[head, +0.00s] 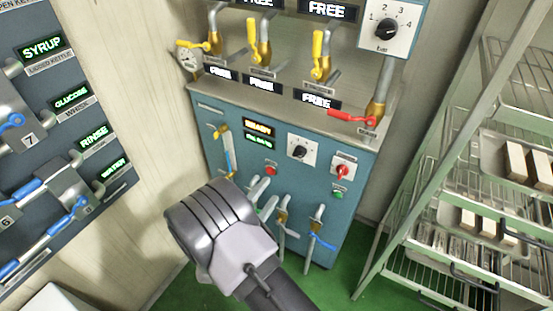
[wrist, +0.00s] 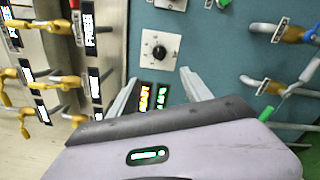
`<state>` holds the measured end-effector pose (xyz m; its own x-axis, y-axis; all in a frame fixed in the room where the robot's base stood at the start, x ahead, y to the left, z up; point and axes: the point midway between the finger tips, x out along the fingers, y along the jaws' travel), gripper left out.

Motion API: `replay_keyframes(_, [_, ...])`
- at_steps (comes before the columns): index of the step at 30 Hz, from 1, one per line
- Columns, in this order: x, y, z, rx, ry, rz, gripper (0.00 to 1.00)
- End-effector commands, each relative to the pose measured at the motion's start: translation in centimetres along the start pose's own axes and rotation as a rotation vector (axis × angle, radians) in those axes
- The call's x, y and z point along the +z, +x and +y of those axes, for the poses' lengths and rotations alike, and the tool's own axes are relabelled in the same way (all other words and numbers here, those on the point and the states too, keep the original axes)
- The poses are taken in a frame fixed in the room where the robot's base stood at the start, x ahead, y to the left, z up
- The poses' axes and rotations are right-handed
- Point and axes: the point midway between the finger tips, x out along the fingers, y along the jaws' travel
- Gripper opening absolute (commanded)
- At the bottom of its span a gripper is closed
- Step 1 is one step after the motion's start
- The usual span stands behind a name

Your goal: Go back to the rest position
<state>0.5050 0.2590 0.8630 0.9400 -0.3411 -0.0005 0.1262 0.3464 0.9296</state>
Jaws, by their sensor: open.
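My gripper (wrist: 158,88) is open in the wrist view, its two grey fingers spread apart with nothing between them. Beyond it is the blue cabinet front, with an orange-lit display (wrist: 144,97) and a green-lit display (wrist: 162,94) between the fingers. A black dial on a white plate (wrist: 154,51) is farther up. In the head view my dark grey arm (head: 222,235) reaches in front of the lower blue cabinet (head: 215,110). The arm largely hides the gripper there, and contact with the cabinet cannot be told.
Yellow-handled valves (head: 317,55) and a red lever (head: 352,118) stick out above. A blue-handled valve (head: 322,241) is low right of my arm. A metal rack (head: 412,195) with trays stands right, a dark control panel (head: 60,125) left. Green floor (head: 345,285) shows below.

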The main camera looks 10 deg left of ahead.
Motion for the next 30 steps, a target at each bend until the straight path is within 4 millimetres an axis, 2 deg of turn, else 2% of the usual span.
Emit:
replay_keyframes(2, [0.1,0.1,0.1,-0.002,0.001,-0.004,0.57])
replay_keyframes(5, [3.0,1.6,1.3,-0.058,0.019,-0.085,0.57])
replay_keyframes(8, [11.3,4.1,3.6,-0.228,0.085,-0.291,0.57])
replay_keyframes(9, [15.6,4.5,4.2,-0.326,0.13,-0.389,0.57])
replay_keyframes(11, [22.2,4.0,4.6,-0.495,0.22,-0.53,0.57])
replay_keyframes(12, [26.4,2.8,4.5,-0.619,0.304,-0.617,0.57])
replay_keyframes(13, [29.3,1.4,4.4,-0.716,0.382,-0.675,0.57])
replay_keyframes(15, [34.2,-2.6,4.1,-0.928,0.593,-0.771,0.57])
replay_keyframes(16, [35.5,-4.5,4.1,-1.01,0.697,-0.796,0.57])
replay_keyframes(18, [37.1,-8.7,4.5,-1.17,0.972,-0.815,0.57])
replay_keyframes(21, [37.1,-12.9,6.3,-1.298,1.373,-0.757,0.57])
replay_keyframes(25, [36.2,-15.2,9.2,-1.319,1.766,-0.629,0.57])
replay_keyframes(27, [36.0,-15.6,10.4,-1.306,1.886,-0.576,0.57])
replay_keyframes(30, [35.8,-15.8,11.1,-1.296,1.957,-0.541,0.57])
